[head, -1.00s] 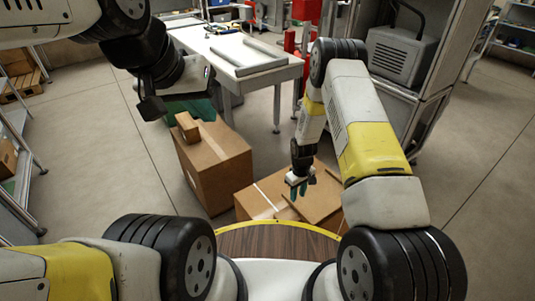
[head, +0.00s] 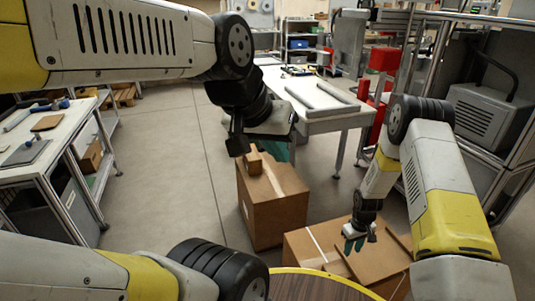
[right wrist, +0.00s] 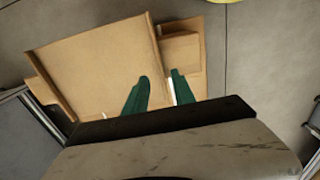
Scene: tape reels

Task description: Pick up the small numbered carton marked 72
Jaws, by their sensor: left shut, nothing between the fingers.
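A small brown carton (head: 254,162) stands on top of a large brown box (head: 275,208) in the head view. No number can be read on it. My left gripper (head: 279,151) is shut and empty, just above and slightly right of the carton in the picture. Its dark wrist hides part of the view there; I cannot tell whether it touches the carton. My right gripper (head: 354,244) hangs over a second large box (head: 320,255) with open flaps. In the right wrist view its green fingers (right wrist: 160,77) are apart above the flaps.
A white workbench (head: 315,100) stands behind the boxes. A side table (head: 40,150) with tools is on the left. A metal rack with a grey device (head: 490,125) stands on the right. The floor left of the boxes is clear.

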